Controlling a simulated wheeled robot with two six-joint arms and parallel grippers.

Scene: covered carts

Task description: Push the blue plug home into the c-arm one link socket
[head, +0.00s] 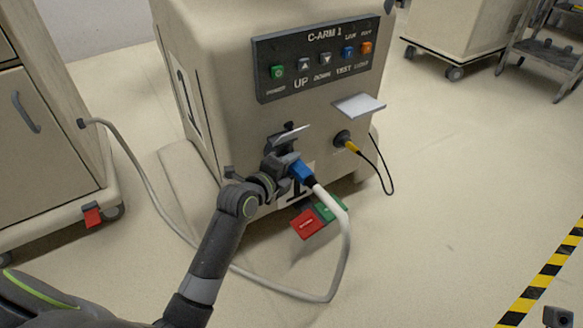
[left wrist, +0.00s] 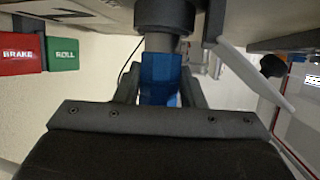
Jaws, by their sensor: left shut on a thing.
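The blue plug (head: 302,172), on a thick pale cable (head: 345,240), is at the front of the C-ARM 1 cart (head: 200,30). My left gripper (head: 291,169) is shut on it. In the left wrist view the blue plug (left wrist: 160,75) stands upright between the fingers. Its grey nose (left wrist: 164,45) reaches into the dark round socket (left wrist: 168,14), with a grey band showing between blue body and socket rim. The socket's lid (head: 289,134) is raised above; the gripper hides the socket in the head view. A dark piece at the lower right edge may be my right gripper (head: 558,317).
A second socket with a yellow plug (head: 350,146) and thin black cable sits to the right under a raised lid (head: 358,106). Red BRAKE (head: 306,224) and green ROLL (head: 329,207) pedals are below. The pale cable loops over the floor to the left cart (head: 40,150).

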